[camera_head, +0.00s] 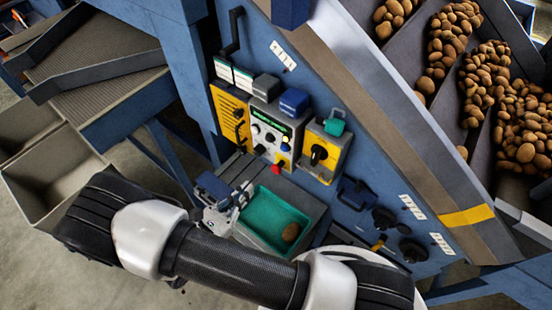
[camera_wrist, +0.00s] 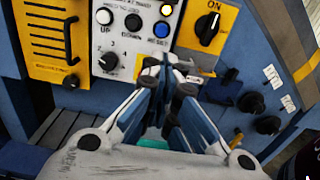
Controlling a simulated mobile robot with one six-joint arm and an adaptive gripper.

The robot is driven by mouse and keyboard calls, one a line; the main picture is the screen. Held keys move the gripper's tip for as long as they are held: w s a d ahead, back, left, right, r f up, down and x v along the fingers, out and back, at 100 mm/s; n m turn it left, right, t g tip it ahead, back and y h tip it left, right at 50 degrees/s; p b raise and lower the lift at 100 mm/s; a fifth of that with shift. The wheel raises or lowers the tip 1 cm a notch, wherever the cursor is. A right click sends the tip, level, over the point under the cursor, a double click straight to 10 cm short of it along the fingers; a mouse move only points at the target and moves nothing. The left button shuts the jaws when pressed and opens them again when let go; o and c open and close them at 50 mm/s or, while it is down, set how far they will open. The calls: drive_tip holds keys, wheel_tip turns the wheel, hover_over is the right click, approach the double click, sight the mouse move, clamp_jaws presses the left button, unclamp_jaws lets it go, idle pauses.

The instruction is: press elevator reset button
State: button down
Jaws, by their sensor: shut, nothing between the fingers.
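The grey control panel (camera_head: 262,145) shows in the head view, left of centre; it also fills the top of the wrist view (camera_wrist: 125,45). On it the wrist view shows a round blue button (camera_wrist: 161,29) with a label under it that seems to read RESET. In the head view my gripper (camera_head: 243,188) is below the panel, partly hidden; contact cannot be judged.
A yellow panel with a black rotary switch (camera_head: 319,154) is on the right, a yellow slotted box (camera_head: 232,112) on the left. A red button (camera_head: 277,168) is at the panel's bottom. A green tray (camera_head: 262,205) holding one potato (camera_head: 291,232) lies beside my gripper.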

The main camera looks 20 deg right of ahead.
drive_tip(key=b+x, duration=0.1)
drive_tip(key=x, duration=1.3)
drive_tip(key=shift+b+x, duration=0.3)
drive_tip(key=shift+x, duration=0.5)
drive_tip(key=shift+a, duration=0.2)
drive_tip(key=v, duration=1.3)
drive_tip(key=shift+s+a+p, duration=0.25)
drive_tip(key=shift+p, duration=0.1)
